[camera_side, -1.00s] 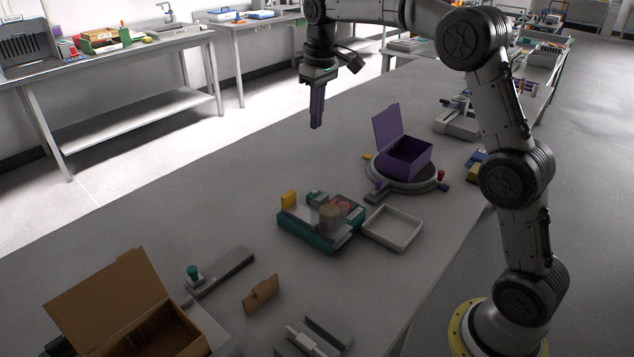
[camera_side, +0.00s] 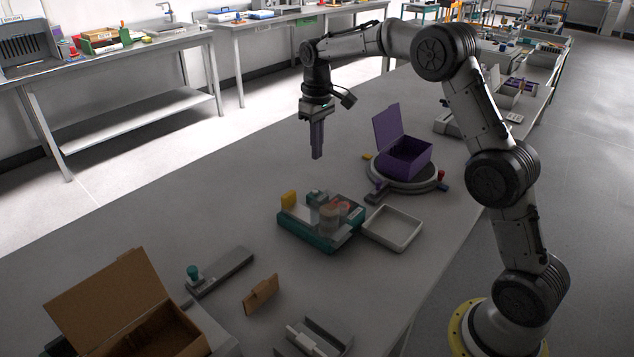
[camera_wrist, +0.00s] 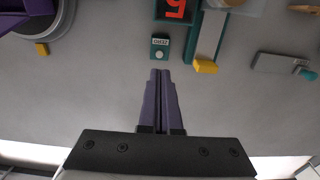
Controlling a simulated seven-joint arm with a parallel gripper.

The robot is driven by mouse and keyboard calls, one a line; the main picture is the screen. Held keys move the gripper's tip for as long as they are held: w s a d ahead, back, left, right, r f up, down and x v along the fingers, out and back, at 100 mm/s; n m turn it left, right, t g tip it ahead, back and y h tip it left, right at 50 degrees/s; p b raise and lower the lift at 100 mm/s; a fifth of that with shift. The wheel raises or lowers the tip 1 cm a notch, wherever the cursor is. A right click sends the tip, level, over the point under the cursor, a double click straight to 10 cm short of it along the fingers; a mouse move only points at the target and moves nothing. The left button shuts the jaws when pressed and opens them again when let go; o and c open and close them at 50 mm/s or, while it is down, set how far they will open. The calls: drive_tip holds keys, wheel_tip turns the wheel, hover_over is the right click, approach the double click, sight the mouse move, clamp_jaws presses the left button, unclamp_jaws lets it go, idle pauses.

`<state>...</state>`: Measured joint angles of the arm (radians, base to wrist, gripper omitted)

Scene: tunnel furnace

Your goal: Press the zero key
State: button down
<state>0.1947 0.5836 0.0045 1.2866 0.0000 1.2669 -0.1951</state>
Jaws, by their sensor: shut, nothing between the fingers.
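The zero key is a small teal block with a white label reading ZERO (camera_wrist: 159,47). In the side view a small teal-grey block (camera_side: 316,198) at the far edge of the teal device (camera_side: 310,236) appears to be it. My gripper (camera_side: 317,157) points down with its purple fingers together and empty. It hangs above the table, above the far side of the device. In the wrist view the fingertips (camera_wrist: 160,71) are just below the key in the picture, with a gap between them. Nothing hides the key there.
A dark display with a red digit (camera_wrist: 177,9) is beside the key. A yellow block (camera_wrist: 205,66) sits at the teal rail's end. An open purple box (camera_side: 405,156) stands on a round base, near a white tray (camera_side: 393,228). The table's far left is clear.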

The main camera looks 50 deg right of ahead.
approach(318, 190)
drive_tip(key=f, duration=0.2)
drive_tip(key=a+f, duration=0.1)
drive_tip(key=f, duration=0.1)
drive_tip(key=s+f, duration=0.1)
drive_tip(key=f, duration=0.1)
drive_tip(key=shift+a, duration=0.35)
drive_tip(key=shift+s+f, duration=0.25)
drive_tip(key=shift+f, duration=0.9)
wheel_tip(318, 190, up, 16)
drive_tip(key=shift+w, duration=0.4)
drive_tip(key=shift+f, duration=0.1)
